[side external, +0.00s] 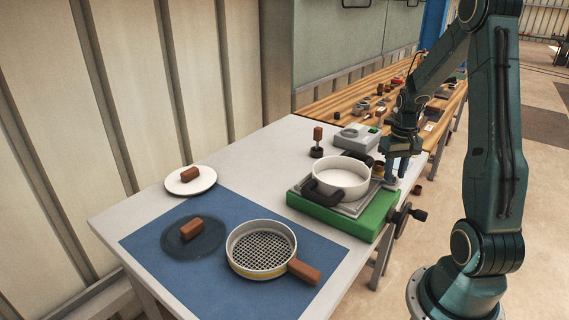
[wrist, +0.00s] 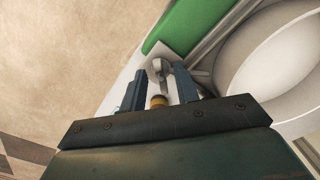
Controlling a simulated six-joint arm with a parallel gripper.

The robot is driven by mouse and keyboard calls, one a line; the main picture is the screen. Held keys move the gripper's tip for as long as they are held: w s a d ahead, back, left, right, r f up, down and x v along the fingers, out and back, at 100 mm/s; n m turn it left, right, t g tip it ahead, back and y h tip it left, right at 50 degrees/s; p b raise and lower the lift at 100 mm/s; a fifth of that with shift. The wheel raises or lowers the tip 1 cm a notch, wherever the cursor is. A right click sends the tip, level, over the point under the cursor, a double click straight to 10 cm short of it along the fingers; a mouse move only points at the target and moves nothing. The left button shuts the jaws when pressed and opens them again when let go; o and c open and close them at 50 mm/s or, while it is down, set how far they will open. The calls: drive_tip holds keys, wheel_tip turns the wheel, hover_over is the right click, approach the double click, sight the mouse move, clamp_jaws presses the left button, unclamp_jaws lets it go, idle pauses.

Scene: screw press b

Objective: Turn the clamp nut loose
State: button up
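My gripper (side external: 397,172) points down at the back right corner of the green base (side external: 331,217). In the wrist view its two blue fingers (wrist: 159,76) are apart. A grey metal piece (wrist: 161,68), perhaps part of the clamp nut, shows between the fingertips. A small brass-coloured round part (wrist: 158,101) lies between the fingers, nearer the palm. I cannot tell whether either finger touches these parts. In the side view my fingers hide most of this spot.
A white pan (side external: 341,178) with black handles sits on the green base, close beside my gripper. A black crank (side external: 409,214) sticks out from the base's right side. A round sieve (side external: 261,250) lies on the blue mat (side external: 170,272). A grey scale-like box (side external: 357,137) stands behind.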

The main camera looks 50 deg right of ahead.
sight(394, 173)
wheel_tip(394, 173, up, 13)
drive_tip(key=shift+r, duration=0.2)
idle(0.4)
idle(0.5)
drive_tip(key=a+r+n+t+h, duration=0.1)
drive_tip(key=a+r+n+t, duration=0.15)
drive_tip(key=a, duration=0.95)
drive_tip(key=a+r+n+t, duration=0.1)
drive_tip(key=a+r+n, duration=0.25)
drive_tip(key=a, duration=0.75)
drive_tip(key=s+a+n+t+y, duration=0.1)
drive_tip(key=s+a+t, duration=0.1)
drive_tip(key=s+a, duration=0.3)
drive_tip(key=shift+s+a+f+n, duration=0.25)
drive_tip(key=shift+a+f+n, duration=0.15)
drive_tip(key=shift+a, duration=0.95)
